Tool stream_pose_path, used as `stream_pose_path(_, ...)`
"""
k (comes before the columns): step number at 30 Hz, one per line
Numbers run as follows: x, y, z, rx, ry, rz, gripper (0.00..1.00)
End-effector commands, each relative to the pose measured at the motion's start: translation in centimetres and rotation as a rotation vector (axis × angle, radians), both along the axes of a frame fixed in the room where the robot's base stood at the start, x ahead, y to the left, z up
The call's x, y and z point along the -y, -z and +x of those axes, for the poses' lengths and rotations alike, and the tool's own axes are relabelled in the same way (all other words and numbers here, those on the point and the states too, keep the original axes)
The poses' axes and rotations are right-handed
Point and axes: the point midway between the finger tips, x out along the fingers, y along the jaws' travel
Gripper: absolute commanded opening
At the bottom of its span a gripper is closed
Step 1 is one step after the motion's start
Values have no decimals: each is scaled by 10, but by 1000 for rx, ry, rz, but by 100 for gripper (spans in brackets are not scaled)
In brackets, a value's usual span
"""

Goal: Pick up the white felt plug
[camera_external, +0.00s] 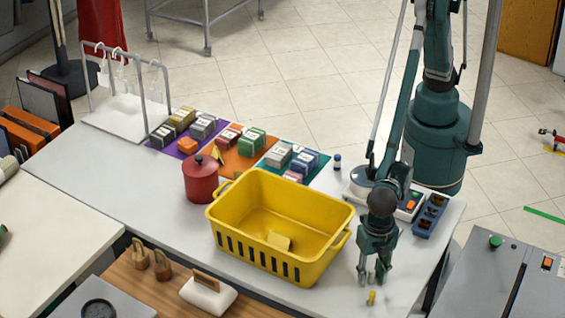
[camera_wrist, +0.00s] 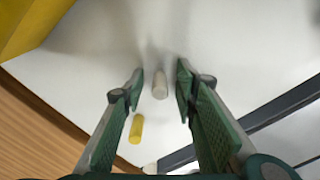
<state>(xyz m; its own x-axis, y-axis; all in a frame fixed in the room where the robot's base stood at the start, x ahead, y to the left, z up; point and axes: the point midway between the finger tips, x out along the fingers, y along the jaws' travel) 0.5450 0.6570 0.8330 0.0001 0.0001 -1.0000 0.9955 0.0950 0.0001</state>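A small off-white cylindrical plug (camera_wrist: 160,84) stands on the white table in the wrist view, between the tips of my gripper (camera_wrist: 160,85). Its colour fits the white felt plug. My gripper is open, one green finger on each side of the plug, with gaps on both sides. In the external view my gripper (camera_external: 371,280) hangs low over the table's front right, and I cannot make out the white plug there. A yellow plug (camera_wrist: 136,129) lies nearer the left finger; it also shows in the external view (camera_external: 371,297).
A yellow crate (camera_external: 285,262) stands just left of my gripper, its wall (camera_wrist: 22,22) at the wrist view's upper left. A blue tray (camera_external: 428,215) is behind to the right. A wooden surface (camera_wrist: 40,125) borders the table.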

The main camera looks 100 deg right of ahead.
Motion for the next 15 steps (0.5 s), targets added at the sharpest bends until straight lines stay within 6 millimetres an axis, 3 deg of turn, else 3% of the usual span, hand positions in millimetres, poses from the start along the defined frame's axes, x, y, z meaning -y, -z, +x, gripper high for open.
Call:
stream_pose_path(10,0,0,0,0,0,0,30)
stream_pose_path(15,0,0,0,0,0,0,7)
